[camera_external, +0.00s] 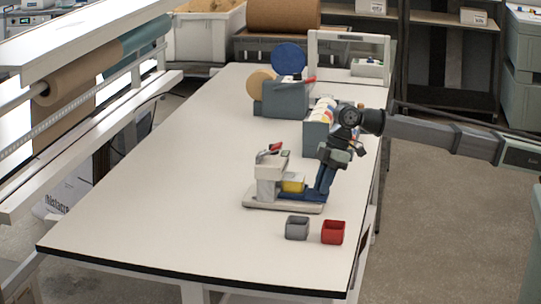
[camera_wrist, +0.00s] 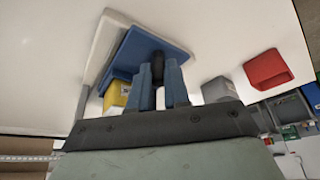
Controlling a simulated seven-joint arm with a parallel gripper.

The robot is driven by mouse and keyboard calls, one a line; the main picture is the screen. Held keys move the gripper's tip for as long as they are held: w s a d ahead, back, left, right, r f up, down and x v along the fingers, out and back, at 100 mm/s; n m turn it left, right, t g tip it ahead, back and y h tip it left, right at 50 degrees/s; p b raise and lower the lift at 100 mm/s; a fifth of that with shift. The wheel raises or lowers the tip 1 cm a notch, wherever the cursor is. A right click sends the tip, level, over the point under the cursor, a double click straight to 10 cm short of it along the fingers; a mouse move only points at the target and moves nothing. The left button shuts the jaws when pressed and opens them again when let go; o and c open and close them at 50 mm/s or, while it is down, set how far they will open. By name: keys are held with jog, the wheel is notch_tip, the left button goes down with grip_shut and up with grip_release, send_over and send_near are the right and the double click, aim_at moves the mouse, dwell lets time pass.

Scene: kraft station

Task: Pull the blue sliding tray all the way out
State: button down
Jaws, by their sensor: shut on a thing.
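The blue sliding tray (camera_external: 300,196) lies on the cream base (camera_external: 262,205) of a small fixture on the table. In the wrist view the tray (camera_wrist: 136,48) shows as a flat blue plate over the white base (camera_wrist: 101,48). A dark upright handle (camera_wrist: 157,66) stands on the tray. My gripper (camera_external: 321,193) reaches down at the tray's right end; in the wrist view its blue fingers (camera_wrist: 158,80) are shut on the handle, one on each side. A yellow block (camera_external: 293,183) sits beside the fixture's upright clamp body (camera_external: 268,185); it also shows in the wrist view (camera_wrist: 116,93).
A grey bin (camera_external: 297,228) and a red bin (camera_external: 333,232) stand in front of the fixture. Behind are a grey dispenser (camera_external: 285,98) with rolls and a blue-grey rack (camera_external: 315,137). The table's left and front (camera_external: 160,200) are clear.

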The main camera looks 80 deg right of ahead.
jog(key=s, duration=0.4)
jog(key=shift+s, duration=0.3)
jog(key=c, duration=1.1)
grip_release()
jog(key=shift+r, duration=0.1)
jog(key=v, duration=1.3)
jog(key=shift+r, duration=0.3)
jog(key=shift+s+d, duration=0.1)
